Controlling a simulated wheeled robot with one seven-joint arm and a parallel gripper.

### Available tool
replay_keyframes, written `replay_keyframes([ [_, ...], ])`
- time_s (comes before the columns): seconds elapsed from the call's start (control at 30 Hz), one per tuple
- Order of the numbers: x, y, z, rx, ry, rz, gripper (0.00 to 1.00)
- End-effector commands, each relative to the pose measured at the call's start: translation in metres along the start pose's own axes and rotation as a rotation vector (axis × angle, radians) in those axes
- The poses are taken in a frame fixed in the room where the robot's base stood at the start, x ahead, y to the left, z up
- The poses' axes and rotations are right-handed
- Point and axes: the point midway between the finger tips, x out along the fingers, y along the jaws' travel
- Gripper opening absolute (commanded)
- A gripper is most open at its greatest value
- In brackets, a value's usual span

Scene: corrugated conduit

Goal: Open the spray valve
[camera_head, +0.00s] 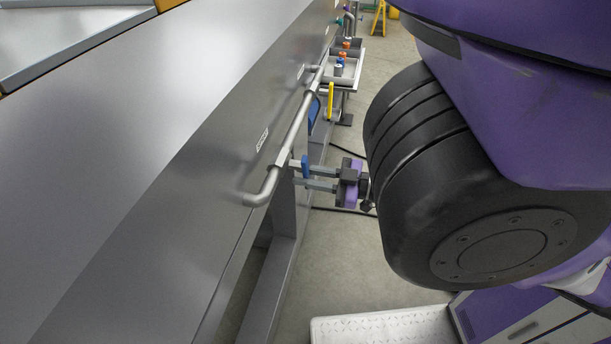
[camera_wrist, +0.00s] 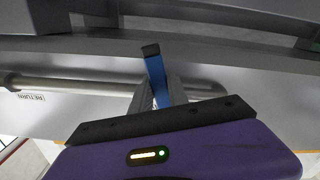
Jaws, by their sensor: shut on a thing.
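A blue valve handle (camera_head: 305,165) stands beside the grey pipe (camera_head: 290,140) on the side of the metal machine. My gripper (camera_head: 298,172) reaches it from the right, and its fingers are shut on the handle. In the wrist view the blue handle (camera_wrist: 156,78) rises from between the grey fingers of my gripper (camera_wrist: 160,92), with its dark end on top. The handle's lower part and the valve body are hidden by the fingers and the purple gripper housing.
Farther along the machine are a yellow handle (camera_head: 330,100) and a grey tray (camera_head: 343,80) with small items. Open floor (camera_head: 345,255) lies right of the machine.

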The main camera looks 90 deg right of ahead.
Motion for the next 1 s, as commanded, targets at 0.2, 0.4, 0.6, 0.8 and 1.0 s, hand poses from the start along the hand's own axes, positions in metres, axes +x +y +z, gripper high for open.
replay_keyframes([
  [0.2, -0.001, 0.010, -0.002, -0.208, -0.002, -0.002, 0.00],
  [0.4, -0.001, 0.018, -0.004, -0.398, -0.002, -0.001, 0.00],
  [0.6, -0.001, 0.026, -0.008, -0.590, -0.001, -0.001, 0.00],
  [0.8, -0.001, 0.032, -0.013, -0.779, -0.001, -0.001, 0.00],
  [1.0, -0.001, 0.037, -0.019, -0.958, -0.002, -0.001, 0.00],
])
